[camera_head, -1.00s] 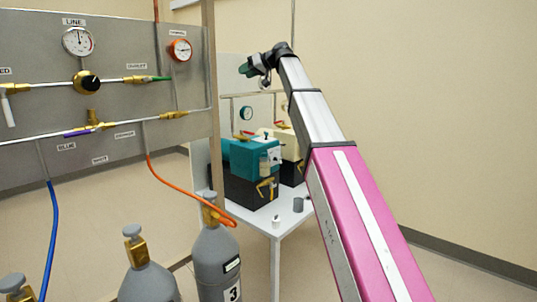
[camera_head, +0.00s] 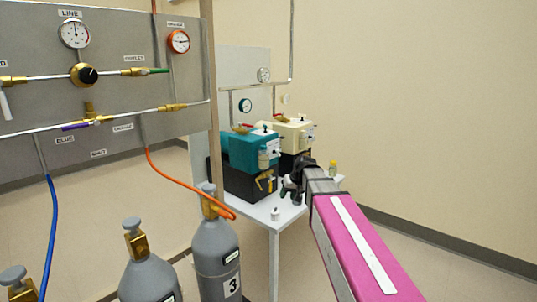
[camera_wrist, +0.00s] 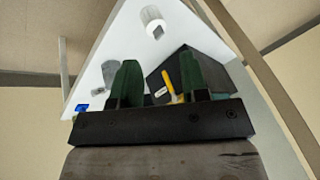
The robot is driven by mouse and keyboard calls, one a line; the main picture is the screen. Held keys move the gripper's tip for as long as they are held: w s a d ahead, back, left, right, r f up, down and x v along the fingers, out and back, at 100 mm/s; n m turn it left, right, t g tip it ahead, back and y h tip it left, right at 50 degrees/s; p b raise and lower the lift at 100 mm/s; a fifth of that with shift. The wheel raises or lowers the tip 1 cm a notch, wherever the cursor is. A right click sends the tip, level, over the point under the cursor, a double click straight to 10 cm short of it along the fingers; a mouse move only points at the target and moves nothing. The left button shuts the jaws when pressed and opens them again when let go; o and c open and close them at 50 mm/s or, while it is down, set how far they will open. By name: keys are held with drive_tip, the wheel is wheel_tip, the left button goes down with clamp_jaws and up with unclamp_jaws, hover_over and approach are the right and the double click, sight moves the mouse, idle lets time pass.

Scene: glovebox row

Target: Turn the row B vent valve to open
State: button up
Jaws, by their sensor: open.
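No row B label is readable, so I cannot tell which valve is the row B vent valve. In the head view, a small red valve-like part (camera_head: 245,126) sits above the teal glovebox (camera_head: 250,151). Another red part (camera_head: 278,117) sits above the cream glovebox (camera_head: 290,134) behind it. Their handle positions are too small to read. My gripper (camera_head: 291,190) is low over the white table, right of the teal box's black base. In the wrist view my gripper (camera_wrist: 163,82) has its two green fingers apart with nothing held, over the table.
A white table (camera_head: 262,214) carries the boxes and a small white cylinder (camera_head: 275,213). Grey gas cylinders (camera_head: 216,258) and an orange hose (camera_head: 180,186) stand in front. The floor on the right is clear.

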drive_tip(key=s+d+f+m+g+h, duration=0.1)
drive_tip(key=s+d+f+h, duration=0.1)
drive_tip(key=s+d+f, duration=0.3)
drive_tip(key=s+d+f+m+g+h, duration=0.1)
drive_tip(key=s+d+f, duration=0.4)
drive_tip(key=s+f, duration=0.7)
drive_tip(key=s+g+h, duration=0.1)
drive_tip(key=s, duration=0.3)
drive_tip(key=shift+f, duration=0.3)
drive_tip(key=shift+s+d+f, duration=0.15)
drive_tip(key=shift+s+f, duration=0.05)
drive_tip(key=shift+s, duration=0.15)
drive_tip(key=c, duration=0.4)
drive_tip(key=shift+s+d, duration=0.1)
clamp_jaws()
